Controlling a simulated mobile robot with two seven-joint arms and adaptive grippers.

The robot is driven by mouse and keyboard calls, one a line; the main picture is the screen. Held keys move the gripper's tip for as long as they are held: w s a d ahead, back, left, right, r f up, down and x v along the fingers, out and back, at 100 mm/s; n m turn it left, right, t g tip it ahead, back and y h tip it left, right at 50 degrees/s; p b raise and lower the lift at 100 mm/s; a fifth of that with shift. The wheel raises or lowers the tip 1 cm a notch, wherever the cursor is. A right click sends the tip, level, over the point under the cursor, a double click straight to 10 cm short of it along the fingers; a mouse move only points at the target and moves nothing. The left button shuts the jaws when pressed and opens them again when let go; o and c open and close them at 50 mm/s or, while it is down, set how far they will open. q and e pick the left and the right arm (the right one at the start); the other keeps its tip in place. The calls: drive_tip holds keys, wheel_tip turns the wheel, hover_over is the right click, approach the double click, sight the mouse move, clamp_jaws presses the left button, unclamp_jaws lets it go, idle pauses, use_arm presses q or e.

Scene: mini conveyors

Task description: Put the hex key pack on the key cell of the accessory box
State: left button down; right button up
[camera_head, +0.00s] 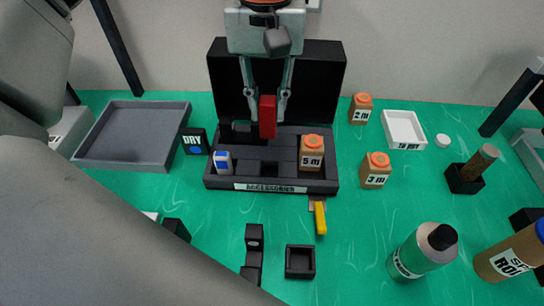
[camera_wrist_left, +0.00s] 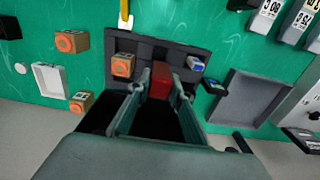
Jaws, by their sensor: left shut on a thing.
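The hex key pack, a red upright block (camera_head: 268,117), is between the fingers of my left gripper (camera_head: 267,104), which is shut on it. The black accessory box (camera_head: 222,183) stands below with its lid (camera_head: 325,75) raised at the back. The red pack is over the box's back-middle part; I cannot tell whether its lower end touches the box. The box holds a "5 m" carton (camera_head: 312,153) at the right and a white-and-blue item (camera_head: 222,162) at the front left. The key cell carries no readable mark. The red pack also shows in the left wrist view (camera_wrist_left: 160,84).
A "DRY" block (camera_head: 194,141) and grey tray (camera_head: 130,158) stand left of the box. A "3 m" carton (camera_head: 376,171), "2 m" carton (camera_head: 361,108) and white tray (camera_head: 404,130) stand right. A yellow-handled tool (camera_head: 320,217) lies in front.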

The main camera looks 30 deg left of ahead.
use_arm(q)
drive_tip(key=shift+w+f+b, duration=0.1)
drive_tip(key=shift+f+b, duration=0.9)
drive_tip(key=shift+f, duration=6.1)
use_arm(e)
drive_tip(key=shift+w+d+f, duration=0.2)
drive_tip(key=shift+w+f, duration=0.05)
drive_tip(key=shift+f, duration=0.45)
use_arm(q)
drive_tip(key=shift+f, duration=0.1)
drive_tip(key=shift+f, duration=0.1)
drive_tip(key=c, duration=1.8)
unclamp_jaws()
